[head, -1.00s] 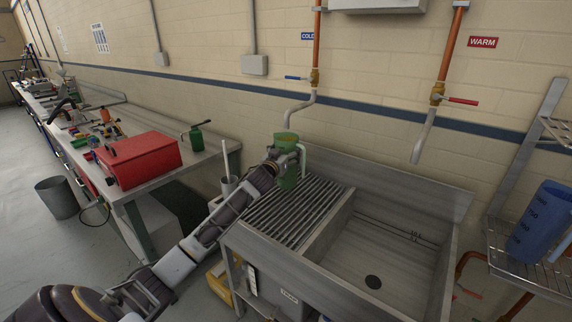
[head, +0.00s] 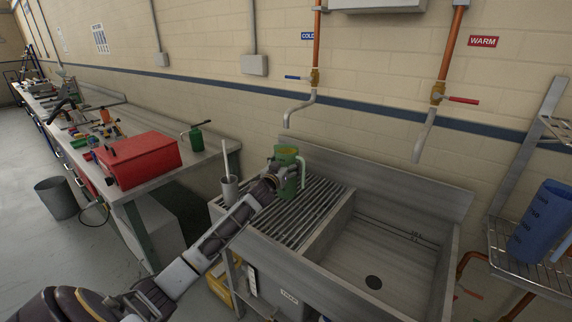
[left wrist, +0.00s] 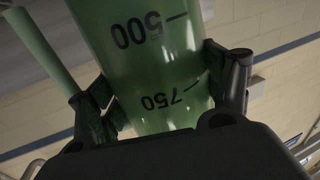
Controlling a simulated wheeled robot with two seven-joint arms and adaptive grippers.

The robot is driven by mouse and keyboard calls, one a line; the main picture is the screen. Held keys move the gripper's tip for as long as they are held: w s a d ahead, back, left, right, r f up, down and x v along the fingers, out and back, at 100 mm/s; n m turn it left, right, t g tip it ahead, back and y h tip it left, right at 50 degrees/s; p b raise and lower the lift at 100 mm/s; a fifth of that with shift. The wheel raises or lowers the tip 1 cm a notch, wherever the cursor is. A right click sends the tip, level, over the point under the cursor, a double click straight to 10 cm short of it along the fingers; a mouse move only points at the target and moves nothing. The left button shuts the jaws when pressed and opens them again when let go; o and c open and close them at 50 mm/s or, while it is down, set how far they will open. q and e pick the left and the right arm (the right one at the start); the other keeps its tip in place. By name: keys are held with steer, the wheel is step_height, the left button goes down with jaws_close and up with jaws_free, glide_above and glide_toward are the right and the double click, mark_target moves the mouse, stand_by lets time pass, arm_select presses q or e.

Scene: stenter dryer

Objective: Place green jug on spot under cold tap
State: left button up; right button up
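The green jug (head: 287,174) is upright over the slatted draining board at the sink's left, below the cold tap (head: 298,109) with its blue lever. I cannot tell whether its base touches the slats. My left gripper (head: 276,177) comes in from the lower left, with its fingers around the jug's body. In the left wrist view the jug (left wrist: 152,60) shows marks 500 and 750, and the fingers of my gripper (left wrist: 163,100) press on both its sides. The jug's handle faces right in the head view. My right gripper is not in view.
A grey container with a pale rod (head: 230,188) stands at the draining board's left edge. The sink basin (head: 385,262) is empty, with the warm tap (head: 425,130) above. A blue jug (head: 541,222) sits on a wire shelf at right. A red box (head: 139,160) is on the bench.

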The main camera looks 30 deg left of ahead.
arm_select(q)
steer(key=o, duration=0.4)
